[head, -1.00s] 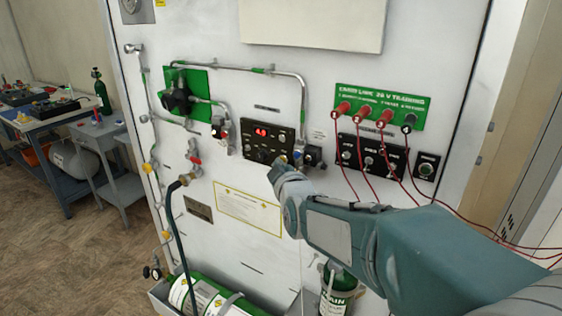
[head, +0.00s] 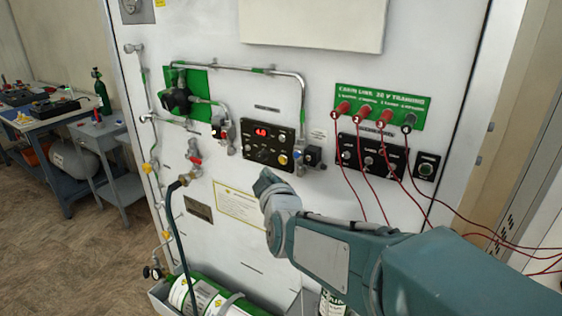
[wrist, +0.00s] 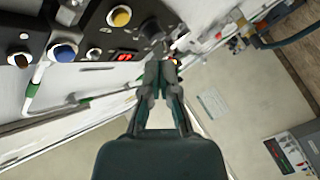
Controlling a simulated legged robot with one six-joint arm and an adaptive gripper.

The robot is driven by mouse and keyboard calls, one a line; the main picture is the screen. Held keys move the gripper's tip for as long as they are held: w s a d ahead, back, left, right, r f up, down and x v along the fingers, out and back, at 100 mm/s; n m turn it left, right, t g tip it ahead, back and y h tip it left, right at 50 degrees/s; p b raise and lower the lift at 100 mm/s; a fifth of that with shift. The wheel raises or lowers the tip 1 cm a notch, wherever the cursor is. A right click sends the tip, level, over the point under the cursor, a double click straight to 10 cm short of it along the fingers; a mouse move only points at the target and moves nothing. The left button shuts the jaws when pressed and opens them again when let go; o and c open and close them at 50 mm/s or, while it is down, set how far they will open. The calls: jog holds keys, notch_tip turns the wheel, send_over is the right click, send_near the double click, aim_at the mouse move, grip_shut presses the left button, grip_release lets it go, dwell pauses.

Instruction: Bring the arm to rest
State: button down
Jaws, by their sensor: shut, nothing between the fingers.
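My gripper shows in the wrist view (wrist: 162,66) with its two fingers together and nothing between them. In the head view my arm reaches in from the lower right, and its end (head: 268,183) is just below the black control box (head: 255,152); the fingers cannot be made out there. The box has a lit red display and a yellow knob (head: 283,159). In the wrist view the yellow knob (wrist: 119,16) and a blue-capped part (wrist: 62,53) lie beyond the fingers. The fingertips look apart from the panel, though the distance is hard to judge.
The white panel (head: 330,50) carries metal pipes, a green board (head: 378,106) with red plugs, and a switch box (head: 370,157). Red cables (head: 470,222) hang near my arm. Green cylinders (head: 205,297) lie below. A workbench (head: 45,120) stands at left beyond open floor.

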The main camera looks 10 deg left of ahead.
jog(key=shift+s+a, duration=0.2)
jog(key=shift+s, duration=0.5)
jog(key=s+d+f+m+g+h, duration=0.15)
jog(key=s+d+m, duration=0.25)
jog(key=d, duration=0.5)
jog(key=s+d+f+m+g+h, duration=0.1)
jog(key=s+d+m+g+h, duration=0.15)
jog(key=s+d, duration=0.45)
jog(key=s+d+f+m+g+h, duration=0.1)
jog(key=s+d+f+m+g, duration=0.2)
jog(key=s+d, duration=0.3)
jog(key=s+d+f+m+g+h, duration=0.2)
jog(key=s+d+f+m, duration=0.1)
jog(key=s+d+m, duration=0.2)
jog(key=s+d, duration=0.2)
jog(key=d, duration=0.1)
jog(key=shift+s+f+g+h, duration=0.25)
jog(key=shift+g+h, duration=0.05)
jog(key=shift+g, duration=0.1)
jog(key=shift+m, duration=0.25)
